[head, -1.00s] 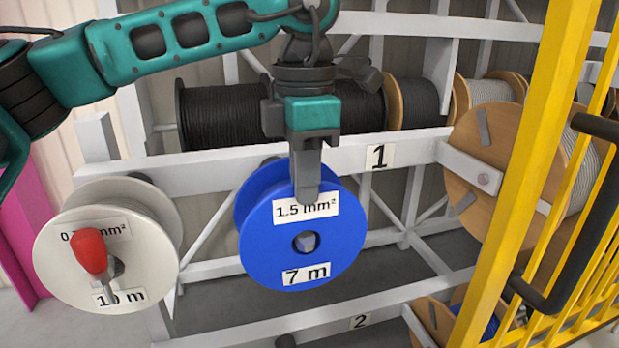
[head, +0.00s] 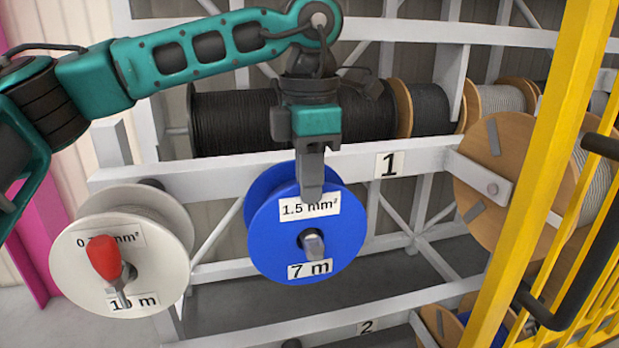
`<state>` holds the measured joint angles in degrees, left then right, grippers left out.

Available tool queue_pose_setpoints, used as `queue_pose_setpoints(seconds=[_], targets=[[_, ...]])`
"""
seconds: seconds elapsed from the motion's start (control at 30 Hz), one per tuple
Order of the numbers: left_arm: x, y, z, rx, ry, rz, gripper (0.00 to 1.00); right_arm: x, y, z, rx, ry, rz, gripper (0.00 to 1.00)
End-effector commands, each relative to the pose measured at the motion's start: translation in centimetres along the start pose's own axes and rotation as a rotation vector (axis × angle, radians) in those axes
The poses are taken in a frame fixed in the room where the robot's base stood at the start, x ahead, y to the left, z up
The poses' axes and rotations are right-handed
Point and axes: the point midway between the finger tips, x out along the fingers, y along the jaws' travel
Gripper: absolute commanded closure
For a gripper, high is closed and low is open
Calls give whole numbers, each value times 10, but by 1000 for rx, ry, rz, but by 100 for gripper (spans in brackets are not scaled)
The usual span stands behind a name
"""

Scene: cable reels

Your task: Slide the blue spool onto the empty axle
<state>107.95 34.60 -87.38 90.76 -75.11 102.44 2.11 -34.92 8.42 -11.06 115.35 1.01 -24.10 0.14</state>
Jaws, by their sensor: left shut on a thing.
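The blue spool (head: 276,244), labelled 1.5 mm² and 7 m, is in the middle of the head view, in front of the white rack beam marked 1. A grey metal axle end (head: 313,242) shows through its centre hole and appears to stick out of the front face. My left gripper (head: 311,186) points down from above and is shut on the spool's upper rim. One finger lies over the front flange; the other is hidden behind it. How far back the spool sits on the axle is hidden. My right gripper is not in view.
A white spool (head: 75,270) with a red-handled lever (head: 105,258) hangs at the left. Large wooden reels (head: 494,165) are at the right, behind a yellow post and railing (head: 535,150). A black cable reel (head: 235,120) is behind my gripper. A lower beam is marked 2.

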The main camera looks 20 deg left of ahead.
Motion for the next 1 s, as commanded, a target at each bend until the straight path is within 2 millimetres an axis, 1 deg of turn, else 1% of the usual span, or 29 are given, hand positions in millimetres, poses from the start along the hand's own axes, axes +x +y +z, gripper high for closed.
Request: queue_pose_setpoints(seconds=[0.23,0.73,0.77,1.0], targets=[[1,0,0,0,-3,2,100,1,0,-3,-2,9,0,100],[5,0,0,0,-4,2,100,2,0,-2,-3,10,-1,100],[5,0,0,0,-4,2,90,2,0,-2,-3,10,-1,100],[6,0,0,0,-2,1,67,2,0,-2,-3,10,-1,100]])
